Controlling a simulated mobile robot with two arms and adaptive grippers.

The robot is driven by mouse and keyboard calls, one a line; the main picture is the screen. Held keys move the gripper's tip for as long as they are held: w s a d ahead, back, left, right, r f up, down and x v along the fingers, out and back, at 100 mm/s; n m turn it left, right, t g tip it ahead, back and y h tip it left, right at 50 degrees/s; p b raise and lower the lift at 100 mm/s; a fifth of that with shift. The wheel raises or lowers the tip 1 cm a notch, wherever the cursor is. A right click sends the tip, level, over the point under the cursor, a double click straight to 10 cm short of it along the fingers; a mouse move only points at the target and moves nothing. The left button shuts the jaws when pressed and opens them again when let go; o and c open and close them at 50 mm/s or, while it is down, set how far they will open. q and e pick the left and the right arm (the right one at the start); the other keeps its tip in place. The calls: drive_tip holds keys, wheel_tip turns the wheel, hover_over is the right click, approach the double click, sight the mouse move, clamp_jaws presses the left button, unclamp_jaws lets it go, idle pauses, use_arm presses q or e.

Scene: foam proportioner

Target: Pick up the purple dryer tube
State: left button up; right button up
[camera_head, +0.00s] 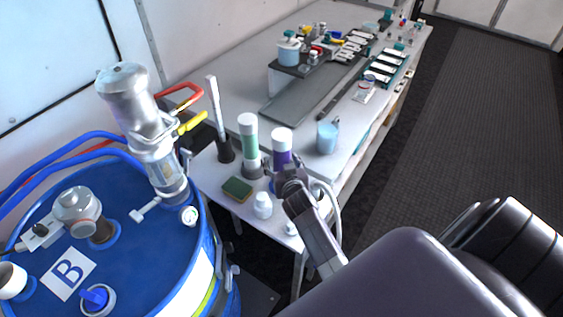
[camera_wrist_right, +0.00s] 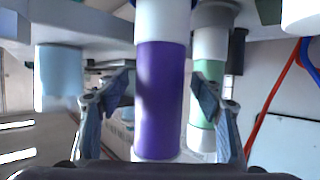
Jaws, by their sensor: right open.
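The purple dryer tube (camera_head: 283,142) stands upright near the front end of the bench, with a white cap and a purple body. In the right wrist view the purple tube (camera_wrist_right: 160,98) fills the middle, and that picture looks upside down. My right gripper (camera_head: 288,180) is at the tube's near side in the head view, hiding its lower part. In the wrist view the right gripper (camera_wrist_right: 163,95) is open, with one finger on each side of the tube and a gap showing at the left finger. My left gripper is not in view.
A green-banded tube (camera_head: 249,140) stands close left of the purple one. A light blue cup (camera_head: 327,137) is to its right. A green sponge (camera_head: 237,189) and a small white bottle (camera_head: 263,205) lie in front. A blue drum (camera_head: 130,250) stands at left.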

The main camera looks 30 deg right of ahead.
drive_tip(key=shift+c, duration=0.3)
drive_tip(key=c, duration=1.5)
drive_tip(key=shift+r, duration=0.1)
drive_tip(key=shift+c, duration=0.2)
drive_tip(key=shift+r, duration=0.1)
